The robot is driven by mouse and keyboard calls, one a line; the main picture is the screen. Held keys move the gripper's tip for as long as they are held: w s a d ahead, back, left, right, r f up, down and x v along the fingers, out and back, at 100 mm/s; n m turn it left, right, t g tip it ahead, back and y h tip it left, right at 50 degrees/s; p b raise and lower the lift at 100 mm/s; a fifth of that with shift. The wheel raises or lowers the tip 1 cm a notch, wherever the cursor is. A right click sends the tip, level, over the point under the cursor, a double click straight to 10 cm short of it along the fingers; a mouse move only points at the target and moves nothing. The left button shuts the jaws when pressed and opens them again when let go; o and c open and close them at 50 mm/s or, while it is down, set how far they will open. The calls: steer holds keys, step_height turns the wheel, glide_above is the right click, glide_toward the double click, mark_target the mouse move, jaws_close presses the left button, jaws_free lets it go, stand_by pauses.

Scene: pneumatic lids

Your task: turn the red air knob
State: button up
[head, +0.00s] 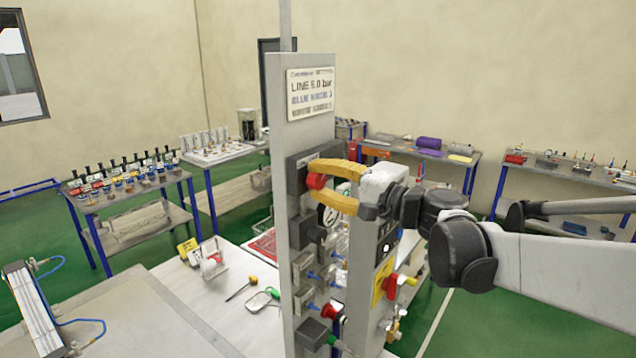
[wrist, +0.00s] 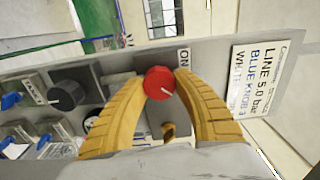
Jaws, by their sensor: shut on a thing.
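The red air knob (head: 316,181) sits on a dark block near the top of the upright grey panel in the head view. In the wrist view the red knob (wrist: 160,83) shows a white line on its face, and a label reading "ON" is beside it. My gripper (head: 318,185) has yellow fingers that reach in from the right. In the wrist view my gripper (wrist: 160,80) has one fingertip on each side of the knob, shut on it. The fingers partly cover the block around the knob.
A black knob (wrist: 66,95) is beside the red one on the panel. A sign (head: 310,93) with "LINE 5.0 bar" is above. Lower on the panel are blue fittings and another red knob (head: 331,311). Side tables (head: 130,195) with small parts stand behind.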

steer(key=shift+m, duration=0.4)
steer(key=o, duration=1.2)
steer(key=shift+a, duration=0.1)
steer(key=v, duration=1.2)
